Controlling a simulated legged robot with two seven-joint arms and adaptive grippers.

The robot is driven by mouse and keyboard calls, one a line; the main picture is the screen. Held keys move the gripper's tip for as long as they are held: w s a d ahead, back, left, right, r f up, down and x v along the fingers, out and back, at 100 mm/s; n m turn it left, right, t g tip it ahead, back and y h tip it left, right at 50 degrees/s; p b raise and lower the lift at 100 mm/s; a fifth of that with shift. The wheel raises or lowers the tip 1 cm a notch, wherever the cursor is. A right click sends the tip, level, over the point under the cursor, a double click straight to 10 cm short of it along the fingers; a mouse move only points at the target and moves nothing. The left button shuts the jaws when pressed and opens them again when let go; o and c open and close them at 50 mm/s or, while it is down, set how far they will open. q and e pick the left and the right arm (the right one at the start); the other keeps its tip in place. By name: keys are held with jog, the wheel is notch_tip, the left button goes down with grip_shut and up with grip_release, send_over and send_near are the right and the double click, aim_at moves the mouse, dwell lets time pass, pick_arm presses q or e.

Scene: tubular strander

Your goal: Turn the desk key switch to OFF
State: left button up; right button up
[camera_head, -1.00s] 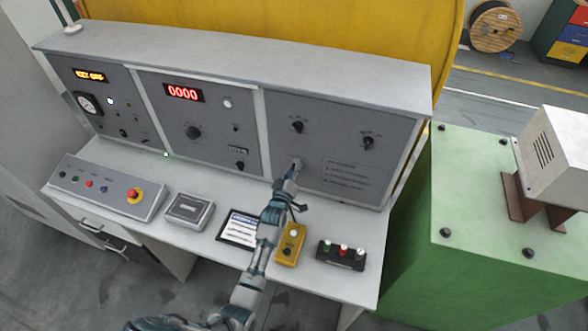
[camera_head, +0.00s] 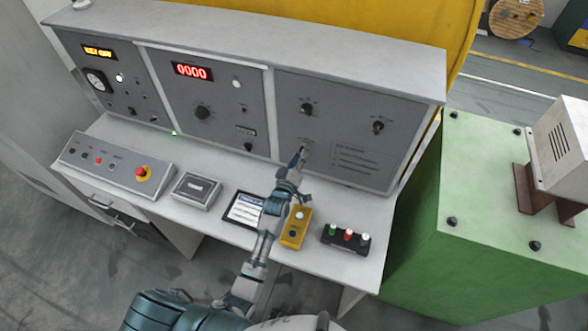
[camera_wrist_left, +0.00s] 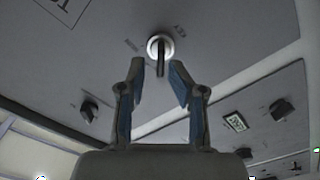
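The desk key switch (camera_wrist_left: 160,45) is a silver ring with a dark key in it, on the grey right-hand panel. My left gripper (camera_wrist_left: 159,82) is open. Its two blue-padded fingertips stand on either side of the key's lower end in the left wrist view; whether they touch it, I cannot tell. In the head view my left gripper (camera_head: 297,160) reaches up to the key switch (camera_head: 304,148) from below, and its fingers partly cover the area. The switch's position labels are too small to read. My right gripper is not in view.
Two black knobs (camera_head: 307,109) (camera_head: 378,127) sit above the switch. On the desk stand a yellow box (camera_head: 295,228), a black button box (camera_head: 346,238), a tablet (camera_head: 244,209) and a red emergency button (camera_head: 143,173). A green machine base (camera_head: 490,190) stands right of the desk.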

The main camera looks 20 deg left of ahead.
pick_arm(q)
jog(key=s, duration=0.8)
jog(key=shift+s+f, duration=0.15)
jog(key=shift+a, duration=0.1)
